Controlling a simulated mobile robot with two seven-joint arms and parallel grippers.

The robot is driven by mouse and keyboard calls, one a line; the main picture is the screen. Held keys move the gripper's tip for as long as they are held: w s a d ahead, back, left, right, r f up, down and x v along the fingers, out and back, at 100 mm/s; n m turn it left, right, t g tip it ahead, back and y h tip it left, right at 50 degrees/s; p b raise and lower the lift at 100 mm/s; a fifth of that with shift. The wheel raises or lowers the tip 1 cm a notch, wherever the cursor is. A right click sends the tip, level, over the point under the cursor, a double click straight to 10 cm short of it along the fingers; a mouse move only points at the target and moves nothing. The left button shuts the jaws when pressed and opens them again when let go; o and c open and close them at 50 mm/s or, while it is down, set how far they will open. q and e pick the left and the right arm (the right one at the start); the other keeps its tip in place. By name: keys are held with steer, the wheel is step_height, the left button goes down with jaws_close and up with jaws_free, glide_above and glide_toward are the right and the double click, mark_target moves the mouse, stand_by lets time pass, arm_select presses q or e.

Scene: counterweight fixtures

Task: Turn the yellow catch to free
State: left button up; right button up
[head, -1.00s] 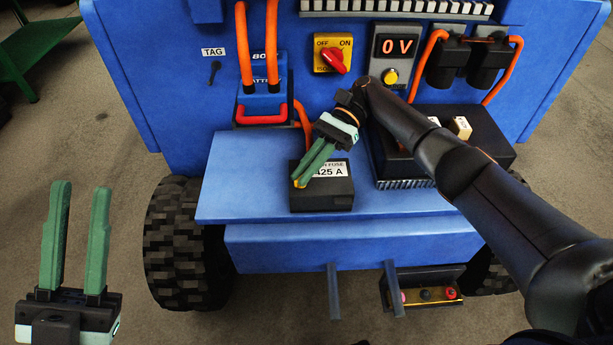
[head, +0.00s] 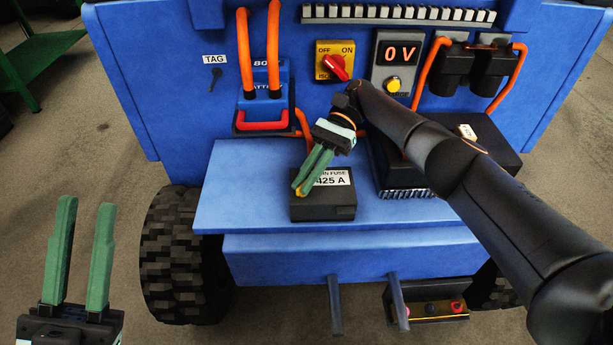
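The yellow catch (head: 300,192) shows as a small yellow piece at the left side of the black fuse box (head: 330,208), which is labelled 425 A. My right gripper (head: 301,187) reaches down over the box from above. Its green fingers are close together, with their tips at the catch, and seem shut on it. The fingers hide most of the catch, so its exact angle cannot be told. My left gripper (head: 85,204) is open and empty at the lower left, well away from the box.
The fuse box sits on a blue shelf (head: 245,195). A red rotary switch (head: 337,67), a 0 V display (head: 402,53) and a battery plug (head: 265,110) with orange cables are behind. A black finned unit (head: 480,150) stands right, partly behind my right arm.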

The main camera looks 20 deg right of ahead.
steer(key=o, duration=0.4)
stand_by(0.3)
